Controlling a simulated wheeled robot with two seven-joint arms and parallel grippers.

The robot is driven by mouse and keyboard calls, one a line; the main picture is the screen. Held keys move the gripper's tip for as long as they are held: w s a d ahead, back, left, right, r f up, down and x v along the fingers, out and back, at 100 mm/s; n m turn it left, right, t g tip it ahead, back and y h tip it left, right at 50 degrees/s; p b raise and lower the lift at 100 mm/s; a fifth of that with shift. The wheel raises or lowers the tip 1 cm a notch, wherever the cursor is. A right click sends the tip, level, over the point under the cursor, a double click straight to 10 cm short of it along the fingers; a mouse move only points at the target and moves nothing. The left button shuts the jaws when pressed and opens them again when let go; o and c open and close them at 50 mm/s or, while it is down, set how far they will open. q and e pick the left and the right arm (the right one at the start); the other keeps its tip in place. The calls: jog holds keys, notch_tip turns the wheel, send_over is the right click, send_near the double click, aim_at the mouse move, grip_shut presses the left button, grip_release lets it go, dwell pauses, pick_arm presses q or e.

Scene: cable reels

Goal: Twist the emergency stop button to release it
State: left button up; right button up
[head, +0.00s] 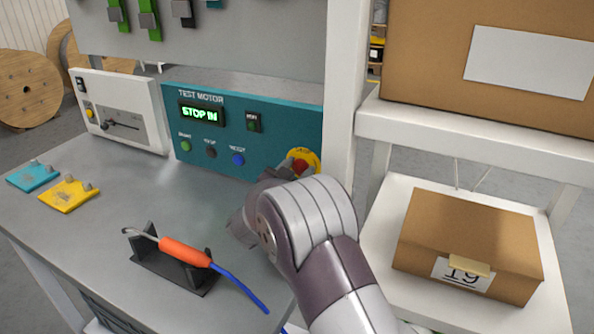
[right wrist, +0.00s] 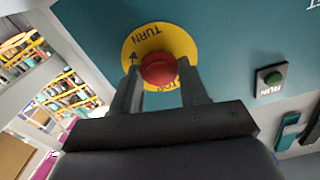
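The emergency stop is a red button (head: 300,166) on a yellow disc at the right end of the teal test motor panel (head: 215,165). The panel's display (head: 201,113) reads "STOP IN". In the right wrist view the red button (right wrist: 159,70) sits on its yellow disc (right wrist: 150,36) marked "TURN". My right gripper (right wrist: 160,68) is open, with one finger on each side of the button; slim gaps seem to show, and contact is unclear. In the head view my right arm hides most of this gripper (head: 278,174). My left gripper is not in view.
An orange-handled tool (head: 185,252) with a blue cable rests in a black stand on the grey bench, near my right arm. Teal (head: 34,176) and yellow (head: 68,194) plates lie at left. A white shelf with cardboard boxes (head: 468,245) stands at right.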

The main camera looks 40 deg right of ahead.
jog(key=m+b, duration=0.2)
jog(key=shift+f+m, duration=0.25)
jog(key=shift+m, duration=0.05)
jog(key=m+b, duration=0.3)
jog(key=shift+s, duration=0.1)
jog(key=shift+r+m+b, duration=0.15)
jog(key=shift+m+b, duration=1.15)
jog(key=o, duration=1.1)
jog(key=shift+c, duration=0.2)
jog(key=v, duration=0.7)
jog(key=shift+s, duration=0.15)
